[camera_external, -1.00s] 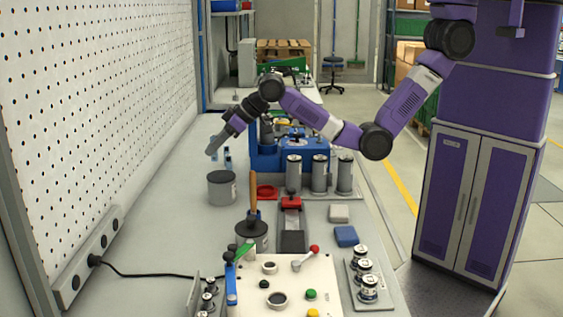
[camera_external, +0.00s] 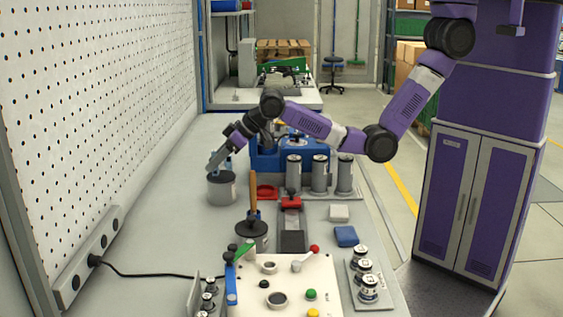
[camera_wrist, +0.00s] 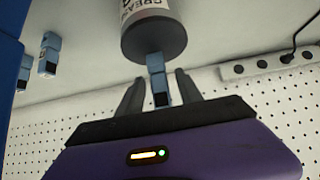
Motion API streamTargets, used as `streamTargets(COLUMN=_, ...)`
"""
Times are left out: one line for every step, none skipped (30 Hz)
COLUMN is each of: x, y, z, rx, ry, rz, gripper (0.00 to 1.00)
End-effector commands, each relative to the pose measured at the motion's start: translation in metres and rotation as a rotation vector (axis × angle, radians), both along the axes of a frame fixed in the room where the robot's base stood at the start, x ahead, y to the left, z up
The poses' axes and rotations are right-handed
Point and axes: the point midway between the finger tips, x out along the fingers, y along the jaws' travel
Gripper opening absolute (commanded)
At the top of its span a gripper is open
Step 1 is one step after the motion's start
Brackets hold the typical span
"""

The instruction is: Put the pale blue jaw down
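A pale blue jaw (camera_wrist: 157,80) with a dark end stands between the two fingers of my gripper (camera_wrist: 158,88) in the wrist view. A narrow gap shows between the jaw and each finger, so my gripper looks open around it. In the external view my gripper (camera_external: 213,166) points down to the left, low over the bench by the grey can (camera_external: 221,188). Its fingers and the jaw's contact with the bench are hard to make out there. Two similar blue jaws, one here (camera_wrist: 47,56) and one here (camera_wrist: 25,72), stand at the left in the wrist view.
The grease can (camera_wrist: 153,33) is just beyond the jaw in the wrist view. A blue machine (camera_external: 262,160), a red ring (camera_external: 266,192) and grey cylinders (camera_external: 319,174) stand to the right. The pegboard (camera_external: 95,110) bounds the left; bench left of the can is clear.

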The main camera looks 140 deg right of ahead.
Motion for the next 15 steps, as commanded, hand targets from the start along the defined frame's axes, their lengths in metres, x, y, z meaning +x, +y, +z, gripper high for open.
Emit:
streamTargets(x=0.0, y=0.0, z=0.0, rx=0.0, ry=0.0, rz=0.0, gripper=0.43)
streamTargets(x=0.0, y=0.0, z=0.0, rx=0.0, ry=0.0, rz=0.0, gripper=0.43)
streamTargets(x=0.0, y=0.0, z=0.0, rx=0.0, ry=0.0, rz=0.0, gripper=0.43)
streamTargets(x=0.0, y=0.0, z=0.0, rx=0.0, ry=0.0, rz=0.0, gripper=0.43)
streamTargets(x=0.0, y=0.0, z=0.0, rx=0.0, ry=0.0, rz=0.0, gripper=0.43)
streamTargets(x=0.0, y=0.0, z=0.002, rx=-0.001, ry=-0.001, rz=0.0, gripper=0.43)
streamTargets(x=0.0, y=0.0, z=0.003, rx=-0.001, ry=-0.001, rz=0.0, gripper=0.43)
streamTargets(x=0.0, y=0.0, z=0.005, rx=-0.001, ry=-0.001, rz=0.0, gripper=0.43)
streamTargets(x=-0.001, y=0.002, z=0.006, rx=-0.002, ry=-0.002, rz=0.0, gripper=0.43)
streamTargets(x=-0.003, y=0.003, z=0.007, rx=-0.002, ry=-0.002, rz=0.0, gripper=0.43)
streamTargets(x=-0.004, y=0.005, z=0.01, rx=-0.001, ry=-0.001, rz=0.0, gripper=0.43)
streamTargets(x=-0.007, y=0.007, z=0.013, rx=-0.002, ry=-0.002, rz=0.0, gripper=0.43)
streamTargets(x=-0.009, y=0.01, z=0.016, rx=-0.002, ry=-0.002, rz=0.0, gripper=0.43)
streamTargets(x=-0.012, y=0.012, z=0.02, rx=-0.002, ry=-0.002, rz=0.0, gripper=0.43)
streamTargets(x=-0.016, y=0.016, z=0.025, rx=-0.002, ry=-0.002, rz=0.0, gripper=0.43)
